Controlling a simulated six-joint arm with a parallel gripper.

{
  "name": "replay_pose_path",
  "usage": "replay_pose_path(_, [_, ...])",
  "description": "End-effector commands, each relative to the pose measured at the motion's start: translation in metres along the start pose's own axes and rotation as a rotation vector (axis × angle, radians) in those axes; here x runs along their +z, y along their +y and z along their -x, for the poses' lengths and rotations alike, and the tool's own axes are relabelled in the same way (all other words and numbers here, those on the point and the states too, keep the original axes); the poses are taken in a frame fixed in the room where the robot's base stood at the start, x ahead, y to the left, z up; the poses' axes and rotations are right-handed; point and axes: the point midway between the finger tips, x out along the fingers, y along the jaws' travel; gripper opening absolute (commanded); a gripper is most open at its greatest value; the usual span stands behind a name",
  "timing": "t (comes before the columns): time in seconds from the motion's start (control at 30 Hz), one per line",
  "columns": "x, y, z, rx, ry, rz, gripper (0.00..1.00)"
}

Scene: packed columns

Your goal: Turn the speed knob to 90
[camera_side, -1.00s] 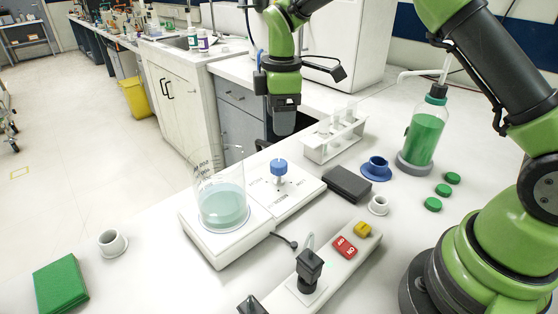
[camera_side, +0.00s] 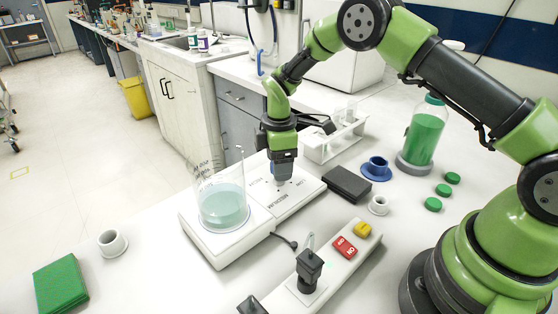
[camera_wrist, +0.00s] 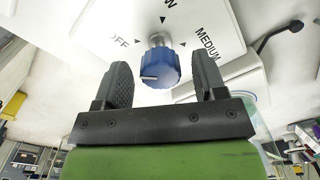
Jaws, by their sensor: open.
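The blue speed knob (camera_wrist: 160,66) sits on the white control panel (camera_wrist: 222,22) of the hotplate stirrer. In the wrist view it lies between the two dark fingers of my gripper (camera_wrist: 163,82), with a gap on both sides. My gripper is open. A white mark shows on the knob's face, and the panel around it reads OFF and MEDIUM, with another word cut off.
A glass beaker (camera_side: 222,205) of pale teal liquid stands on the stirrer plate left of my gripper. A white tube rack (camera_side: 335,145), a black block (camera_side: 347,184) and a blue holder (camera_side: 376,168) lie to the right. A power strip (camera_side: 330,265) is in front.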

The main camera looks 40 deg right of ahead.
Motion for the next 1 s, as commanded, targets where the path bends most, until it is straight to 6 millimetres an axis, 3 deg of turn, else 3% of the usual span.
replay_pose_path(0.13, [0.0,0.0,0.0002,0.0,0.0,0.0,0.62])
replay_pose_path(0.33, [0.0,0.0001,0.0004,0.0,0.0,0.0,0.16])
replay_pose_path(0.67, [0.0,0.0002,0.0006,0.0,0.0,-0.031,0.15])
replay_pose_path(1.0, [-0.0003,0.0001,0.0007,0.0,0.001,-0.242,0.15])
